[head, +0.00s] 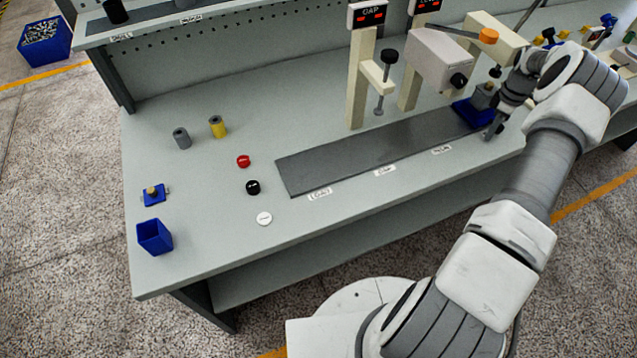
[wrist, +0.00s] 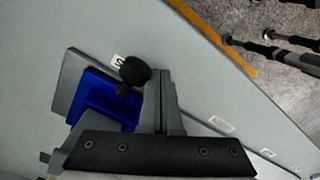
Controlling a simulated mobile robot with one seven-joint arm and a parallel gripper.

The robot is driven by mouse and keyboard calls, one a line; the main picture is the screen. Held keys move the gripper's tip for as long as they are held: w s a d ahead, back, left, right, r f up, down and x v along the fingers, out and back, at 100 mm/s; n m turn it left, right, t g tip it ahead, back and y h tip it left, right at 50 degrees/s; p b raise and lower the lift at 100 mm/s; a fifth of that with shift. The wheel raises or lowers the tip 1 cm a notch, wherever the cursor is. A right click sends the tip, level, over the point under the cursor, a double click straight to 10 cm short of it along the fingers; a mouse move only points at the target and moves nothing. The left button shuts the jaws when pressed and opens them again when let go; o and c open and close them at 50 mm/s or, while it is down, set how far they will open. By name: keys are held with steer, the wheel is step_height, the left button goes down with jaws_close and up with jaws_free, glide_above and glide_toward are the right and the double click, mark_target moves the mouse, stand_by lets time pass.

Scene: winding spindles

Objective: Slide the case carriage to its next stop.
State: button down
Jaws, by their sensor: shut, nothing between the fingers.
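The case carriage is a blue block (head: 468,113) at the right end of the dark grey track (head: 380,158), with a grey part on top. In the wrist view the blue carriage (wrist: 98,106) lies left of my fingers, with a dark grey plate (wrist: 72,80) behind it and a black round knob (wrist: 134,71) close to the fingers. My gripper (head: 491,132) is shut and empty, pointing down at the carriage's right front side. The gripper also shows in the wrist view (wrist: 166,100). I cannot tell whether the fingers touch the carriage. My arm hides part of the right side.
Cream posts with red displays (head: 370,14) stand behind the track, one with a black-knobbed plunger (head: 389,56). White labels (head: 320,193) line the track's front edge. Red (head: 243,161), black (head: 253,187) and white (head: 264,218) buttons lie left. The track's left stretch is clear.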

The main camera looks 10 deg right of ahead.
steer(key=shift+s+a+r+p, duration=0.15)
steer(key=shift+r+p, duration=0.35)
steer(key=shift+r, duration=0.6)
steer(key=shift+a+r+p, duration=0.2)
steer(key=shift+r+p, duration=0.25)
steer(key=shift+r, duration=0.7)
steer(key=shift+s+a+r+p, duration=0.15)
steer(key=shift+r+p, duration=0.35)
steer(key=shift+r, duration=0.6)
steer(key=shift+w, duration=0.15)
